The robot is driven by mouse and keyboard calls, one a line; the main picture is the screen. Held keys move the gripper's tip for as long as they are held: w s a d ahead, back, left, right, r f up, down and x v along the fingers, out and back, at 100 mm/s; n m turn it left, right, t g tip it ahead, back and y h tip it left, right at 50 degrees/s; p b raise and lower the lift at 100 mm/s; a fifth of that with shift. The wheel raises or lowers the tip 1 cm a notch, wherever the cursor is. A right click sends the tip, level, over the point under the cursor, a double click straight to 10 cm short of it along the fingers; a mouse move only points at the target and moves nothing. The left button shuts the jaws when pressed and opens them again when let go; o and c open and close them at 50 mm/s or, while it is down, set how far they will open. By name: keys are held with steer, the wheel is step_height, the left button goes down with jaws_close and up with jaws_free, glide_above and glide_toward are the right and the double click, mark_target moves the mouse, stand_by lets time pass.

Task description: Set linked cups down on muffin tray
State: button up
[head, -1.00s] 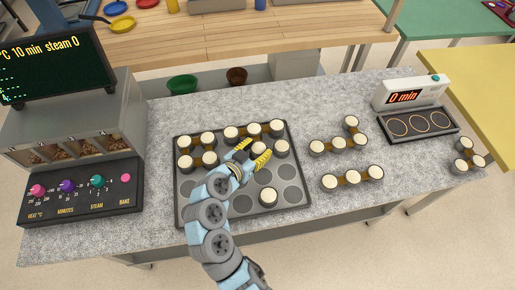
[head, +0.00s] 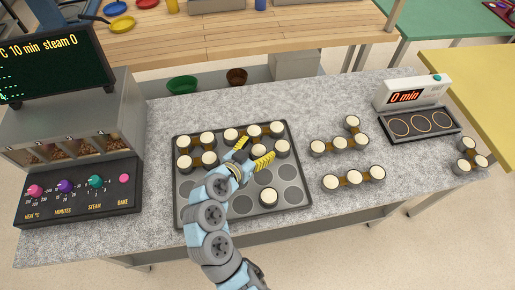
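The dark muffin tray (head: 229,221) lies on the grey counter. Linked cream-topped cups (head: 207,138) fill its back left wells, and another linked set (head: 254,131) sits along its back right. A single cup (head: 268,195) sits in a front well. My gripper (head: 253,152), with yellow fingertips, is over the back right set; its fingers are spread apart and look open. A cup between them is partly hidden, and I cannot tell whether they touch it. Two linked sets, one bent (head: 338,143) and one straight (head: 353,177), lie on the counter right of the tray.
A small linked set (head: 480,161) sits at the counter's right end. A white timer (head: 405,97) reading 0 min stands behind a dark plate with three rings (head: 447,129). The oven control panel (head: 80,206) and screen are at left. Front counter between tray and right end is clear.

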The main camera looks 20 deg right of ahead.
mark_target(255, 158)
steer(key=shift+s+f, duration=0.15)
steer(key=shift+f, duration=0.6)
steer(key=shift+s+f, duration=0.1)
steer(key=shift+f, duration=0.65)
steer(key=shift+r, duration=0.1)
steer(key=shift+r+p, duration=0.3)
steer(key=shift+p, duration=0.25)
steer(key=shift+w+a+r, duration=0.15)
steer(key=shift+a+r, duration=0.25)
steer(key=shift+r, duration=0.35)
steer(key=p+v, duration=0.1)
steer(key=v, duration=0.4)
steer(key=r+v, duration=0.1)
steer(key=v, duration=0.5)
steer(key=shift+r+p, duration=0.15)
steer(key=shift+p, duration=0.2)
